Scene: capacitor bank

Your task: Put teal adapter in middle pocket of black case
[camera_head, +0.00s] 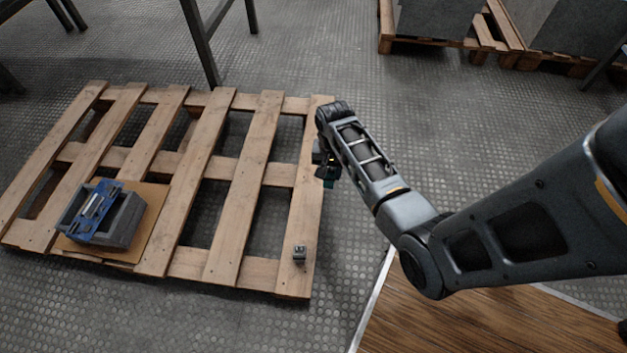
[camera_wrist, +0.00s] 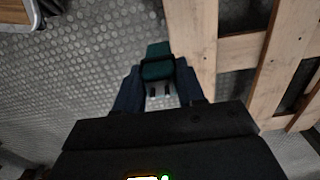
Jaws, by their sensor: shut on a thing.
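My gripper (camera_wrist: 158,76) is shut on the teal adapter (camera_wrist: 157,52), which shows between the two dark fingertips in the wrist view. In the head view, my gripper (camera_head: 325,170) hangs near the pallet's right edge, and a bit of the teal adapter (camera_head: 329,184) shows under it. A dark grey case (camera_head: 122,226) with a blue panel (camera_head: 98,209) on it sits at the pallet's left front, far from my gripper. It is the only case-like thing in view. Light tool-like shapes lie on the panel. I cannot make out its pockets.
The wooden pallet (camera_head: 225,190) has open gaps between its slats. A brown board (camera_head: 150,206) lies under the case. A small grey block (camera_head: 299,254) stands on the right slat. Dark metal legs (camera_head: 203,45) rise behind. Grey floor is free right of the pallet.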

